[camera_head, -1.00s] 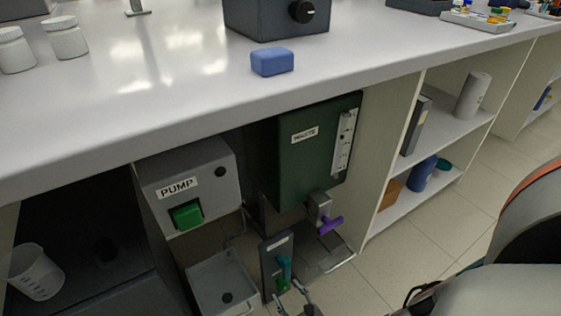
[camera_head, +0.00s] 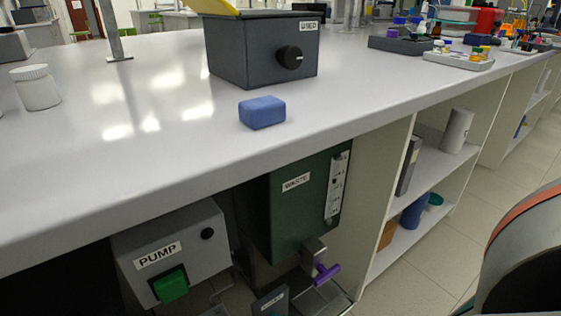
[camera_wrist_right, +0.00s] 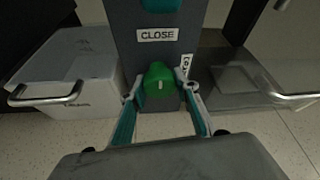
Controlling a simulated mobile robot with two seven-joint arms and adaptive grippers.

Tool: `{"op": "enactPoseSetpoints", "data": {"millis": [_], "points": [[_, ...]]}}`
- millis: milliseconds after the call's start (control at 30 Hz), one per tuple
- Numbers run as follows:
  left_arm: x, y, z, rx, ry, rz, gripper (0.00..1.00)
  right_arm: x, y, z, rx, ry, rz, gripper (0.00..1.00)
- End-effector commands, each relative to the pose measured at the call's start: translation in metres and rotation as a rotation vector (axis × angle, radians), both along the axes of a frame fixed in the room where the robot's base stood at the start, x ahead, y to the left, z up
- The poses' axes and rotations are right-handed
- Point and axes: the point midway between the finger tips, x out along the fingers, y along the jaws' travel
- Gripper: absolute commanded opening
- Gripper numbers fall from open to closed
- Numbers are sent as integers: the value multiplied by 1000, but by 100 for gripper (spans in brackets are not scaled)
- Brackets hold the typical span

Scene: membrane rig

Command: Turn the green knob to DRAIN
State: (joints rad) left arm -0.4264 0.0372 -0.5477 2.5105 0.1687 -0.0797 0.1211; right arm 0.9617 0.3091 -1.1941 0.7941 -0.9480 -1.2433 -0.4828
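In the right wrist view the green knob (camera_wrist_right: 158,80) sits on a grey panel (camera_wrist_right: 128,40), with a short white mark near the middle of its front. A CLOSE label (camera_wrist_right: 157,35) is above it. Another label (camera_wrist_right: 186,67), turned sideways and partly hidden, is to its right; I cannot read it fully. My right gripper (camera_wrist_right: 158,92) is open, one finger on each side of the knob; a small gap shows at the left, and contact at the right is unclear. The head view shows only the panel's top (camera_head: 268,302). My left gripper is in neither view.
A teal part (camera_wrist_right: 160,4) is above the knob. In the head view, the grey PUMP box (camera_head: 180,240) and green WASTE tank (camera_head: 285,215) sit under the bench (camera_head: 150,150).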

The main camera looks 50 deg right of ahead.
Motion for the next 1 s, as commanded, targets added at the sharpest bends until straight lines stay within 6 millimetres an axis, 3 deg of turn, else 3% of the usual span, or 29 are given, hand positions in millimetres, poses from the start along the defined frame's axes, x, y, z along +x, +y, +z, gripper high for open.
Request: {"op": "enactPoseSetpoints", "data": {"millis": [367, 1000], "points": [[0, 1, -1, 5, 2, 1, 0, 0, -1, 0, 93, -23, -1, 9], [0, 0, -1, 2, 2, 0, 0, 1, -1, 0, 513, -123, -1, 9]]}}
